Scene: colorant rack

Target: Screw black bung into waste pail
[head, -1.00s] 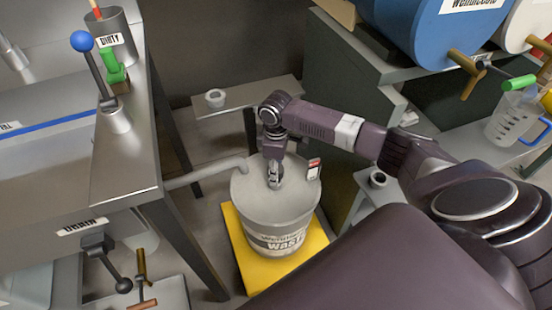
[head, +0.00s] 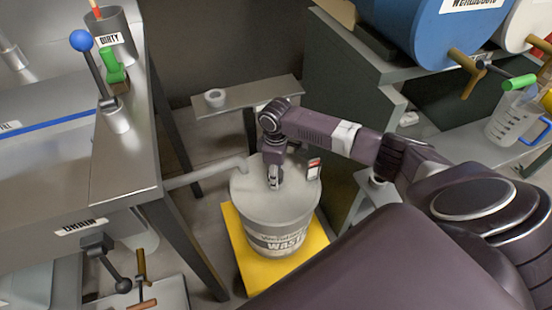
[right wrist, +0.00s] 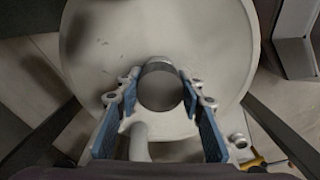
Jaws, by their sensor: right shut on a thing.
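The waste pail (head: 280,222) is a grey-white bucket with a "WASTE" label, standing upright on a yellow mat (head: 252,272). Its pale top (right wrist: 100,50) fills much of the right wrist view. My right gripper (head: 274,184) points down over the top of the pail. In the right wrist view its two blue-padded fingers are shut on a dark grey round piece (right wrist: 160,90), which looks like the black bung. The piece is at the pail's top; its threads and any opening below are hidden. My left gripper is not in view.
A grey pipe (head: 205,175) reaches from the sink side to the pail's rim. A steel counter (head: 125,160) stands left. Barrels (head: 425,30) and a measuring jug (head: 515,118) stand right.

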